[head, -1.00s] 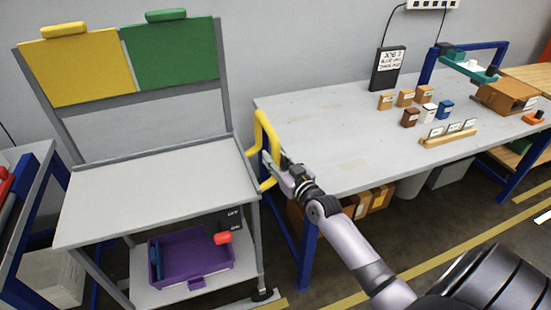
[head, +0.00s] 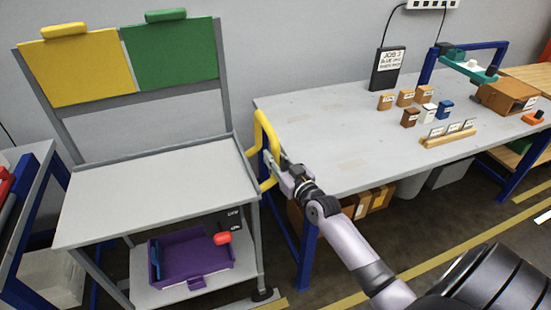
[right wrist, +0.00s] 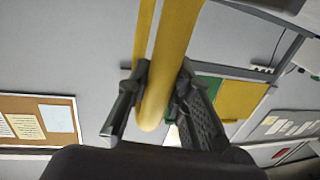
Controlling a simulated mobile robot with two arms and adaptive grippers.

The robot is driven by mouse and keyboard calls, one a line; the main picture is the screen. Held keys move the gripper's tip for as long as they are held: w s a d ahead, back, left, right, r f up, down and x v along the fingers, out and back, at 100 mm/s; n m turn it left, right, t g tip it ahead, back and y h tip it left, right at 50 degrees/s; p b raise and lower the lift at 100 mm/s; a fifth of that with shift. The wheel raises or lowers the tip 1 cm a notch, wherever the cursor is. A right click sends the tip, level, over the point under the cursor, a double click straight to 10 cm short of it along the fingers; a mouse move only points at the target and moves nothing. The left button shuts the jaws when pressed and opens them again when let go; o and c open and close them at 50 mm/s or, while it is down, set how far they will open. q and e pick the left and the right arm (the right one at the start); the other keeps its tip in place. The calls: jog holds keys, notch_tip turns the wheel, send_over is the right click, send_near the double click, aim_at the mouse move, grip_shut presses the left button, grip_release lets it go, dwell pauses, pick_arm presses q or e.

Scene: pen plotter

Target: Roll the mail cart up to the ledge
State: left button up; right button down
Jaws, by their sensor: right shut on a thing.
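The mail cart (head: 150,190) is a grey wheeled stand at the left. It has a flat top, a lower shelf, and yellow and green panels upright at its back. A yellow handle (head: 262,128) rises at its right end. My right gripper (head: 276,162) is shut on this handle. In the right wrist view the yellow bar (right wrist: 165,70) lies between the two fingers (right wrist: 155,105). My left gripper is not in view. I cannot tell which edge is the ledge.
A purple tray (head: 190,262) with a red-headed item sits on the cart's lower shelf. A long grey table (head: 320,135) with small boxes stands close to the cart's right. A blue-framed bench (head: 38,205) is close at the left. Floor shows at the lower right.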

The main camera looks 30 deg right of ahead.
jog(key=shift+a+r, duration=0.1)
jog(key=shift+a, duration=0.25)
jog(key=w+a+p, duration=0.4)
jog(key=a+p, duration=0.1)
jog(key=a, duration=1.1)
jog(key=c, duration=1.4)
grip_release()
jog(key=shift+a, duration=0.15)
